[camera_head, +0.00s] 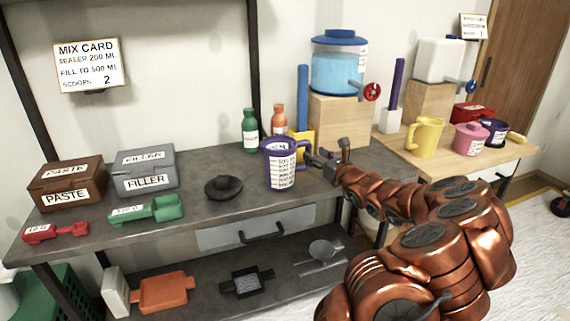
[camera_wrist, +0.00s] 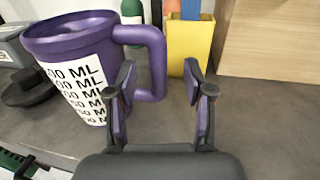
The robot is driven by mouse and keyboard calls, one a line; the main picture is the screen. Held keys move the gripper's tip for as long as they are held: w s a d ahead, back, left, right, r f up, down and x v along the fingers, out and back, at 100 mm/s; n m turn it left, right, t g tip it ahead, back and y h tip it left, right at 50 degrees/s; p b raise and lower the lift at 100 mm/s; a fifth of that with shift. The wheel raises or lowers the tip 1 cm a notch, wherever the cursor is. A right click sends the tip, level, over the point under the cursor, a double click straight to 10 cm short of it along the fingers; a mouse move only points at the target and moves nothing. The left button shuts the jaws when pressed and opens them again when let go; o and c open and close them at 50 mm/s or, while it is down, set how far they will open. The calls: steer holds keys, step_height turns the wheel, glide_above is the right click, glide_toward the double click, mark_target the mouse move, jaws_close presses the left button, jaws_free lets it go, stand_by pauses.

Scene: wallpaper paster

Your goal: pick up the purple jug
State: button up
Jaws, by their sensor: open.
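The purple jug (camera_head: 281,164) stands upright on the dark grey bench, with a white scale label on its side and its handle toward the right. In the wrist view the jug (camera_wrist: 68,38) fills the upper left, and its handle (camera_wrist: 155,62) reaches toward my gripper (camera_wrist: 158,82). My gripper (camera_head: 326,160) is open, just right of the jug in the head view. In the wrist view the left finger overlaps the lower part of the handle, and the right finger is clear to its right. I cannot tell whether the left finger touches the handle.
Green (camera_head: 249,130) and orange (camera_head: 278,120) bottles and a yellow holder (camera_wrist: 190,45) stand behind the jug. A black round lid-like piece (camera_head: 223,187) lies to its left, near the FILLER box (camera_head: 145,172). A wooden block (camera_head: 338,122) under the water dispenser stands behind my gripper.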

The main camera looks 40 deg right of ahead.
mark_target(310, 152)
steer(key=shift+w+d, duration=0.2)
steer(key=shift+w, duration=2)
steer(key=shift+c, duration=0.5)
jaws_close()
